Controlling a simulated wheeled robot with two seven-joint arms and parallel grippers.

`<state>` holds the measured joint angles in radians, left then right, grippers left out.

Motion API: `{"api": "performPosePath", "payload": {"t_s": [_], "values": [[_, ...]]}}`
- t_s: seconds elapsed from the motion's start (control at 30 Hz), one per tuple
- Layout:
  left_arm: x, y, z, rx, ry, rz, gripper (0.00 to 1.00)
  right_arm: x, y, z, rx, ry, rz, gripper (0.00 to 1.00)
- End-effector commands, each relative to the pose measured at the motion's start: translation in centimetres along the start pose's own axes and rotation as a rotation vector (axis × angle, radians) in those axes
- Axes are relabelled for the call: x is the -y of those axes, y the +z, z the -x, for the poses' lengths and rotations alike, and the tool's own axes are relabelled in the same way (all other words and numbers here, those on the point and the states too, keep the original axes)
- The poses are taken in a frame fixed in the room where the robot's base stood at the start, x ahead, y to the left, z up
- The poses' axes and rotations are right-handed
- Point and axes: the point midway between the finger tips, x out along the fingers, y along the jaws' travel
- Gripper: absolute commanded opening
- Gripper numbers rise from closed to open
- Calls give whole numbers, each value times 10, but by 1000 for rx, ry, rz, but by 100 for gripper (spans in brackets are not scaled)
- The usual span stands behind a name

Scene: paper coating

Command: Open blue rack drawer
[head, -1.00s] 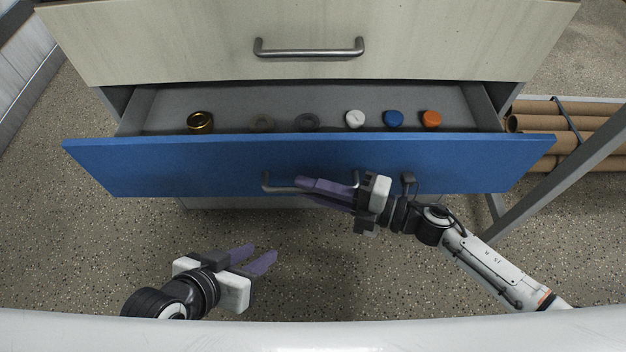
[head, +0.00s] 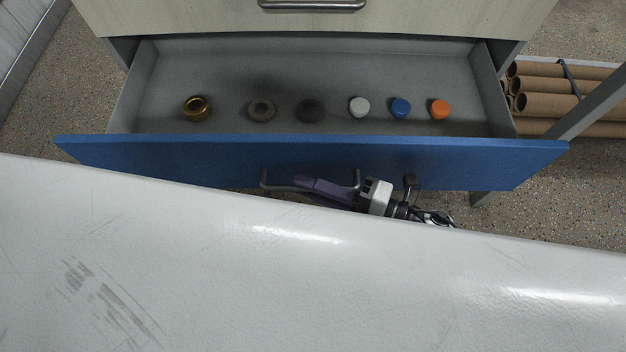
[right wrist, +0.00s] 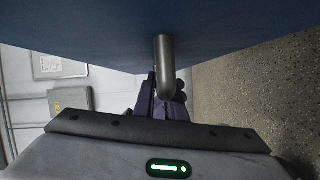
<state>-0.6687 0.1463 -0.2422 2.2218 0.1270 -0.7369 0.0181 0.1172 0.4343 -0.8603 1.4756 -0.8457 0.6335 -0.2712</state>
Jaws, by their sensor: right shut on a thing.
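The blue drawer (head: 310,160) is pulled well out of its cabinet in the head view, and its grey inside (head: 310,75) shows. A metal bar handle (head: 264,178) is on its front. My right gripper (head: 310,186) is at the handle with its purple fingers shut on the bar. The right wrist view shows the handle (right wrist: 165,65) running down between the purple fingers (right wrist: 160,105), close to the blue front (right wrist: 110,25). My left gripper is not in the head view now.
A row of small items lies in the drawer: a brass ring (head: 197,108), grey rings (head: 262,108), and white (head: 359,106), blue (head: 401,107) and orange (head: 440,109) caps. A pale drawer (head: 200,18) is above. Cardboard tubes (head: 550,103) lie at the right. A white surface (head: 300,285) fills the front.

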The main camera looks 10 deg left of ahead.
Motion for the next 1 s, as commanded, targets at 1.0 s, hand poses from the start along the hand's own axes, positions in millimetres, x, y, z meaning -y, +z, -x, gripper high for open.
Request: {"api": "performPosePath", "payload": {"t_s": [1.0], "values": [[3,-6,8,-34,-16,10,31,0,-1,78,1,-3,-1,30]]}}
